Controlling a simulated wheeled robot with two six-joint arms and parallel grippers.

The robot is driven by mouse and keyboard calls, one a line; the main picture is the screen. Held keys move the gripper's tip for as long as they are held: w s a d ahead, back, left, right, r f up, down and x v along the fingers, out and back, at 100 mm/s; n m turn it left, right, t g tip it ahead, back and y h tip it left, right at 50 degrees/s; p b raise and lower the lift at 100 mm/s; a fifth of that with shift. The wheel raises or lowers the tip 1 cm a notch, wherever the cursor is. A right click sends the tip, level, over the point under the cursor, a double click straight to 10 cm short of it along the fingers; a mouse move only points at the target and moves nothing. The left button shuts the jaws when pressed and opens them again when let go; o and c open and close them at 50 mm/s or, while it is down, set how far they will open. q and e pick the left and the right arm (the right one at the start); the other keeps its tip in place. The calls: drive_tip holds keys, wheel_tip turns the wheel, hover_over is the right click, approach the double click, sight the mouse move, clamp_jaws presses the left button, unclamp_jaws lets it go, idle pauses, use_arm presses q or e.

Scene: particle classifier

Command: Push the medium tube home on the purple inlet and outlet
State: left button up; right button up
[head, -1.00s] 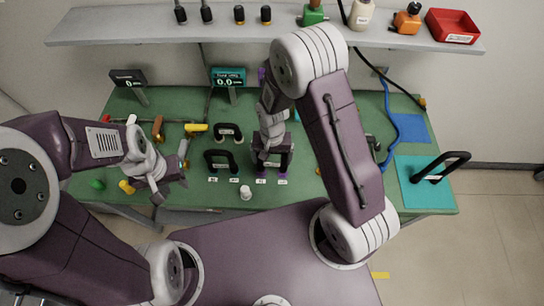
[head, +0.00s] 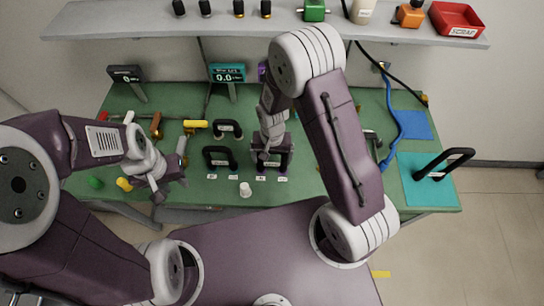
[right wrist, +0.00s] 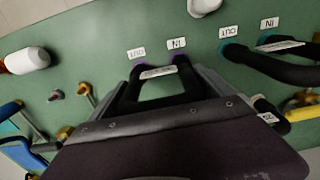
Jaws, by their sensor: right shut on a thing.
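The medium tube (right wrist: 160,77) is a black U-shaped piece with a white label. Its two ends meet the purple-ringed inlet and outlet (right wrist: 183,59) on the green bench; I cannot tell how deep they sit. In the head view the tube (head: 286,160) is partly covered by my right gripper (head: 267,158). That gripper is shut on the tube, and its grey fingers also show in the right wrist view (right wrist: 170,85). My left gripper (head: 171,191) is open and empty over the bench's front left.
A black tube (head: 219,155) stands on teal ports just left of the purple ones, with another black tube (head: 228,128) behind. A white cylinder (head: 245,189) stands in front. A larger black tube (head: 442,163) lies on a teal mat (head: 415,193) at right. A shelf (head: 110,22) runs along the back.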

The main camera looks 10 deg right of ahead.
drive_tip(key=o, duration=1.2)
wheel_tip(320, 180, up, 9)
drive_tip(key=s+d+r+m+t, duration=0.1)
drive_tip(key=s+d+r, duration=0.1)
drive_tip(key=d+r, duration=0.35)
drive_tip(key=shift+s+d+f+n, duration=0.25)
drive_tip(key=shift+s+n, duration=0.4)
drive_tip(key=shift+s, duration=0.45)
drive_tip(key=shift+s+d+f+n, duration=0.15)
drive_tip(key=shift+s+d+n, duration=0.2)
drive_tip(key=shift+s+n, duration=0.55)
drive_tip(key=shift+s+d+f+n, duration=0.25)
drive_tip(key=shift+s+n, duration=0.2)
drive_tip(key=shift+s, duration=0.8)
